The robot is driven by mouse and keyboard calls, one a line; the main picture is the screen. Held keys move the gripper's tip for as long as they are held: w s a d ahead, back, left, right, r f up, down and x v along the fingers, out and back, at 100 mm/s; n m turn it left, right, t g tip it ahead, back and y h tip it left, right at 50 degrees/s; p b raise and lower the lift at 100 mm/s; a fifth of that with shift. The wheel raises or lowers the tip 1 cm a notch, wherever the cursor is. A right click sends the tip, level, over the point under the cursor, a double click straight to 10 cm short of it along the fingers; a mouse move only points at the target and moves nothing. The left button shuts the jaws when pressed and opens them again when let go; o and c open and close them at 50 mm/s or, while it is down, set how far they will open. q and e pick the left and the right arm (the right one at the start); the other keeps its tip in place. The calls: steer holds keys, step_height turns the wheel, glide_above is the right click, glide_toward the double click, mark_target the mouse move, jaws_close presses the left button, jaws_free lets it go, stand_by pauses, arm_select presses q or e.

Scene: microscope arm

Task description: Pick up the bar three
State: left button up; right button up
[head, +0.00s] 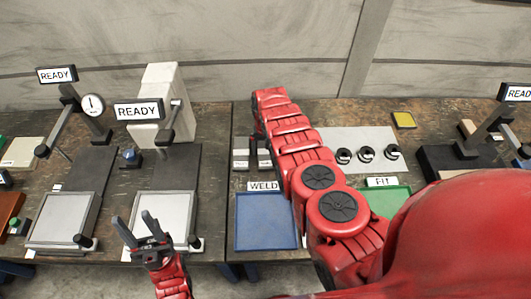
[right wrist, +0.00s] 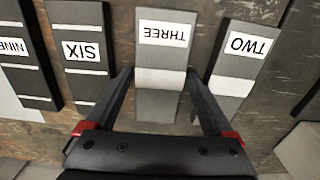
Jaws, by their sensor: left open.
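In the right wrist view, bar three (right wrist: 163,55) is a flat grey bar with a white label reading THREE, upside down, and a pale stripe. My right gripper (right wrist: 161,76) is open, its dark fingers on either side of bar three, tips close to its edges. I cannot tell whether they touch it. In the head view my right arm covers its gripper and most of the bars' area. My left gripper (head: 148,226) is open and empty in front of the grey-topped stand at the left.
Bar two (right wrist: 241,58) lies close to the right of bar three, bars six (right wrist: 84,55) and nine (right wrist: 21,60) to its left. A blue WELD mat (head: 262,225) and a green FIT mat (head: 392,199) lie nearer. Stands with READY signs (head: 138,110) are at left.

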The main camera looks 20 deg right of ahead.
jaws_close()
steer(key=shift+w+r, duration=0.1)
stand_by(0.5)
